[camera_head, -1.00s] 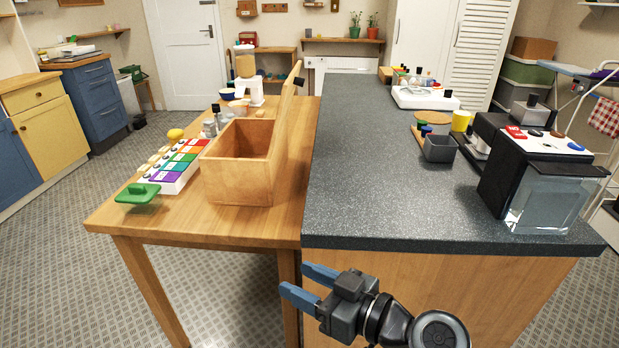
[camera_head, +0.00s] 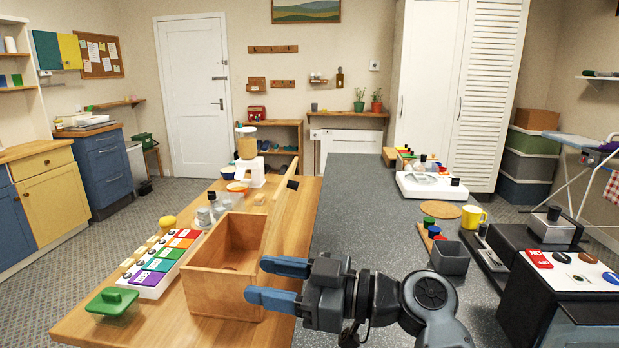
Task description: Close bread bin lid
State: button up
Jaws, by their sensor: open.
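The wooden bread bin (camera_head: 225,285) stands on the wooden table with its top open. Its lid (camera_head: 284,205) is swung up on the right side of the bin, seen nearly edge-on, with a dark knob or handle (camera_head: 293,184) near its top. My gripper (camera_head: 264,283) has two blue fingers, spread apart and empty, pointing left. In the picture the fingers overlap the bin's front right corner, below the lid. I cannot tell whether they touch the bin.
The grey counter (camera_head: 350,215) adjoins on the right, with a grey container (camera_head: 450,257) and black appliances.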

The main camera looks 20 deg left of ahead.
aim_at(277, 209)
jog(key=i, duration=1.1)
